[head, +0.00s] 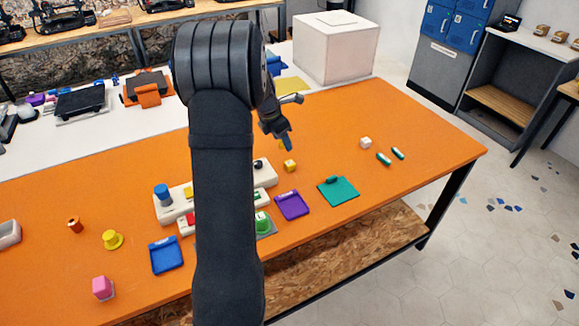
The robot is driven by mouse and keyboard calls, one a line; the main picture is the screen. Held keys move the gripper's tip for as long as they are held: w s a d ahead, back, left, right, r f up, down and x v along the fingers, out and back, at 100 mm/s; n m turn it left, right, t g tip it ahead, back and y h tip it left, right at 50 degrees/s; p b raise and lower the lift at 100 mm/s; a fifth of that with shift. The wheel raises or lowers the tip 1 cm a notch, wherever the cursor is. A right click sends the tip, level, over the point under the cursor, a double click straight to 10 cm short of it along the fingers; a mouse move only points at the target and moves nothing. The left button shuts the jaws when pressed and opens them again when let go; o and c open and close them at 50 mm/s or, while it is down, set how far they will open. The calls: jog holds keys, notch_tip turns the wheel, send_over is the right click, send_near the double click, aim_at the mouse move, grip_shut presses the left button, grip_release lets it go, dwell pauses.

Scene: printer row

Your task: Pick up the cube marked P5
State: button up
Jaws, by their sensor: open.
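My gripper (293,123) is open and appears empty. It hangs above the orange table, partly hidden behind my arm. A small yellow cube (290,166) lies on the table just below it in the picture. A small white cube (366,142) lies further right, apart from the gripper. A pink block (102,287) stands at the front left. No P5 mark can be read on any of them at this size, so I cannot tell which is the marked cube. My arm hides part of the table's middle.
A large white box (336,50) stands behind. The table's right end is clear.

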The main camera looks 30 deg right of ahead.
send_over(289, 163)
jog(key=a, duration=0.1)
jog(key=f, duration=0.7)
jog(key=shift+s+f, duration=0.15)
jog(key=shift+s, duration=0.25)
jog(key=x, duration=0.5)
jog(key=shift+w+a+f, duration=0.15)
jog(key=shift+w+a, duration=0.15)
jog(key=shift+a, duration=0.05)
jog(key=c, duration=1)
jog(key=shift+c, duration=0.2)
